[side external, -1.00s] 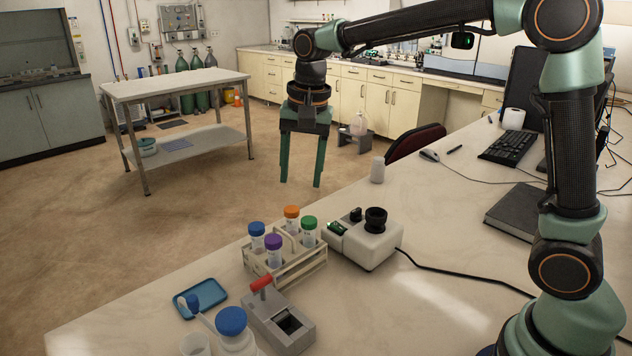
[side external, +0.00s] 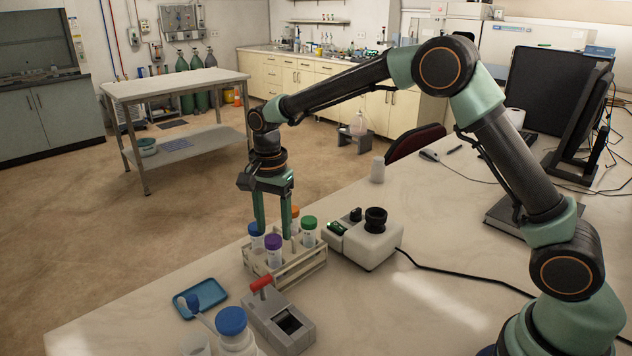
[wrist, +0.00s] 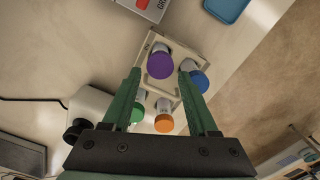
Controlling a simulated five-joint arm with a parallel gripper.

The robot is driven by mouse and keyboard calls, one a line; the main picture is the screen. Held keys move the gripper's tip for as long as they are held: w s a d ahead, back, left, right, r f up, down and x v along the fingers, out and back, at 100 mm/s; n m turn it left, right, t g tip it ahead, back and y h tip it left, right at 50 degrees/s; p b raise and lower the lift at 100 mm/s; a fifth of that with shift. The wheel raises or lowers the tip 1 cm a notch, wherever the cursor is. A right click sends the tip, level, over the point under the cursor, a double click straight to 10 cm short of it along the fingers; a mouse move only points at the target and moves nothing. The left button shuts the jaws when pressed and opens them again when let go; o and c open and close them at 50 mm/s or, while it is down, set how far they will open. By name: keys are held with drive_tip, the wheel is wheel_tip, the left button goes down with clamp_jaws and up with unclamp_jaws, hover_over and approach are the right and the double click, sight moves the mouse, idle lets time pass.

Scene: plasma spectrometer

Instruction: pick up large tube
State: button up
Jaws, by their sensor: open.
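A pale rack (side external: 290,271) on the bench holds several upright clear tubes with coloured caps: a purple-capped tube (side external: 273,251), a blue-capped tube (side external: 257,236), a green-capped tube (side external: 309,233) and an orange-capped tube (side external: 295,216). In the wrist view, the purple cap (wrist: 160,65) lies between the fingertips, the blue cap (wrist: 199,80) is by the right finger, and the green and orange caps (wrist: 163,123) are closer to the palm.
A white device with a black cup (side external: 367,240) stands right of the rack, its cable crossing the bench. A grey device with a red handle (side external: 280,320), a blue tray (side external: 201,298) and a blue-capped bottle (side external: 234,329) are in front. The bench edge runs close to the rack's left.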

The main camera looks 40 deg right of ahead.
sight(273, 238)
drive_tip(key=shift+s+a+f, duration=0.1)
drive_tip(key=shift+a+f, duration=0.05)
drive_tip(key=shift+f, duration=1.2)
drive_tip(key=shift+s+a+f, duration=0.1)
drive_tip(key=shift+f, duration=1.2)
clamp_jaws()
